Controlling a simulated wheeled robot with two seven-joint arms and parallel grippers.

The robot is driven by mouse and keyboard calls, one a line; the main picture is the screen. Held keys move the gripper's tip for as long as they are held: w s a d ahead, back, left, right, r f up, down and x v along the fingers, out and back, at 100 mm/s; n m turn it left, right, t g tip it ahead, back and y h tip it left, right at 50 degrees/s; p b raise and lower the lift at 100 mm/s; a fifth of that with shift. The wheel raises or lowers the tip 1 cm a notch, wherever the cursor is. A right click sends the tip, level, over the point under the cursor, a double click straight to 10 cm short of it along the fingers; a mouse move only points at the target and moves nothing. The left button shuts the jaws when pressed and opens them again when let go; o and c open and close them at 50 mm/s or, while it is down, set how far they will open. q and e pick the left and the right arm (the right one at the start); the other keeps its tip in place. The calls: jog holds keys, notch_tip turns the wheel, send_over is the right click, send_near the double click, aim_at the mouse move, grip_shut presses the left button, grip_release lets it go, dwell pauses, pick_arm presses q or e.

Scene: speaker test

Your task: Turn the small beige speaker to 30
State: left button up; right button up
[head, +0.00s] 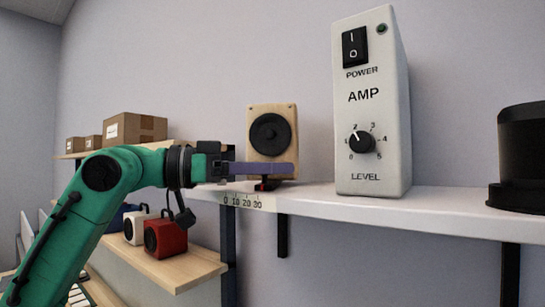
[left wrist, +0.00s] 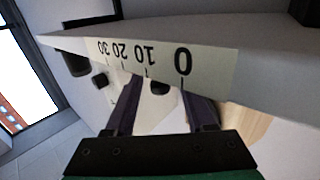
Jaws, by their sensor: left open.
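The small beige speaker (head: 259,115) stands upright on the white shelf, its round black cone facing out. A small dark and red piece (head: 264,185) shows under its front; I cannot tell which mark it points at. A scale label (head: 242,202) on the shelf's front edge reads 0, 10, 20, 30; it shows upside down in the left wrist view (left wrist: 215,72). My left gripper (head: 291,170) is open, its fingers across the speaker's lower front in the head view; I cannot tell whether they touch it. The wrist view shows nothing clearly held between the fingers. My right gripper is not in view.
A tall white amp (head: 372,110) with a power switch and level knob stands right of the speaker. A black round object (head: 522,150) is at the far right. Cardboard boxes (head: 135,128) sit behind my arm. Red (head: 165,238) and white boxes stand on a lower wooden shelf (head: 185,268).

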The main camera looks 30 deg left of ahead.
pick_arm(q)
jog(key=shift+s+a, duration=0.45)
jog(key=shift+a, duration=0.15)
jog(key=c, duration=0.5)
jog(key=shift+d, duration=0.15)
grip_shut()
jog(key=shift+w+d, duration=0.1)
